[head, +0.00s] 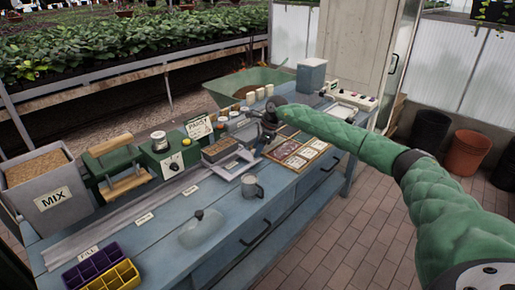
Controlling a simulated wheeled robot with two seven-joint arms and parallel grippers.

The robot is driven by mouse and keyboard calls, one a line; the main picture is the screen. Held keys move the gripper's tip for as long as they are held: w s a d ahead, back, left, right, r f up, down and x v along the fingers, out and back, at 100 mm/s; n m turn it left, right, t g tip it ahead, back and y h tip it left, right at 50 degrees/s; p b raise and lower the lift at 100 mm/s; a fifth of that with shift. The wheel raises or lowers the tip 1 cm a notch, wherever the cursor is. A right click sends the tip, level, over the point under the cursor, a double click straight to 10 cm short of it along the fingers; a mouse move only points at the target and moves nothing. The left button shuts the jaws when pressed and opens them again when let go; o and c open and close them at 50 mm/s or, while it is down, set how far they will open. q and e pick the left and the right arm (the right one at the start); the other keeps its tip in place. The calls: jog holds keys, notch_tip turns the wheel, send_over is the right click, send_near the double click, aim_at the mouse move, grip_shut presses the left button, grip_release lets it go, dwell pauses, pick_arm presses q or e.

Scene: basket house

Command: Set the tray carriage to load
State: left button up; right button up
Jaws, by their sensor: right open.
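The tray carriage (236,163) is a light grey frame on the long metal rail (125,214) along the blue bench. It is at the rail's right part, beyond the small white labels. A dark brown block-like tray (221,149) sits at the carriage. My right gripper (266,130) is open, just right of and behind the carriage. It is small and dark here, and I cannot tell whether it touches the carriage. My left gripper is out of view. One label reads FILL (88,253) at the rail's left end; the other labels (145,217) are too small to read surely.
A grey mug (252,187) and a clear dome with a knob (203,229) stand in front of the rail. A MIX bin (44,187), a green roller press (113,167) and a green box with a dial (171,158) stand behind it. A seed-packet tray (300,154) lies right.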

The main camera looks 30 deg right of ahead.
pick_arm(q)
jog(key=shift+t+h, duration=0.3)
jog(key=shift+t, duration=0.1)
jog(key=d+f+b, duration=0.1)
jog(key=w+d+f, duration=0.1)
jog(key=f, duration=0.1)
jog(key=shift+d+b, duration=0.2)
jog(key=shift+b, duration=0.2)
pick_arm(e)
jog(key=v, duration=0.7)
jog(key=shift+d+r, duration=0.2)
jog(key=shift+r, duration=0.15)
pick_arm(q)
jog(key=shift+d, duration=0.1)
